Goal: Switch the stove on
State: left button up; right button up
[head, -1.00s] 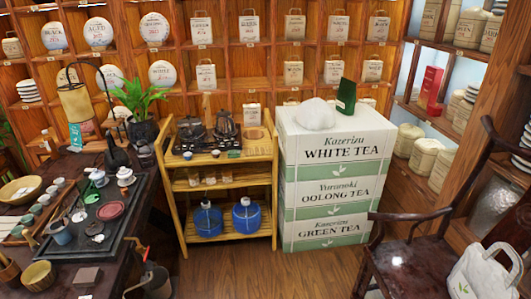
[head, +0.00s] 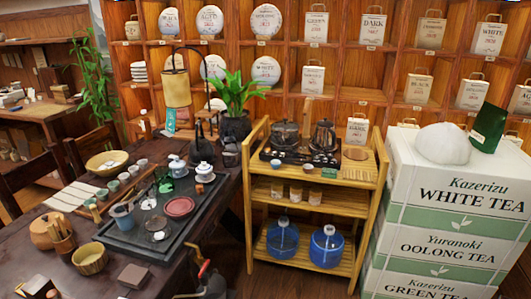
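A black appliance that looks like the stove (head: 291,163) lies on the top shelf of a bamboo cart. A dark glass pot (head: 285,139) and a dark kettle (head: 323,136) stand on it. Small light round items (head: 276,163) sit along its front, and a small green item (head: 329,172) lies beside them. Whether the stove is on cannot be told.
The bamboo cart (head: 249,190) holds cups and two blue jugs (head: 282,238). A dark table (head: 40,225) with a tea tray (head: 120,238) stands left. Stacked tea boxes (head: 456,205) stand right. A dark, partly red object (head: 206,274) is at the bottom, unclear. Bare floor shows before the cart.

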pick_arm(q)
jog(key=shift+w, duration=0.1)
jog(key=c, duration=0.5)
jog(key=shift+d, duration=0.15)
jog(key=shift+c, duration=1.1)
jog(key=shift+d, duration=0.25)
grip_shut()
jog(key=shift+a, duration=0.3)
jog(key=shift+d, duration=0.1)
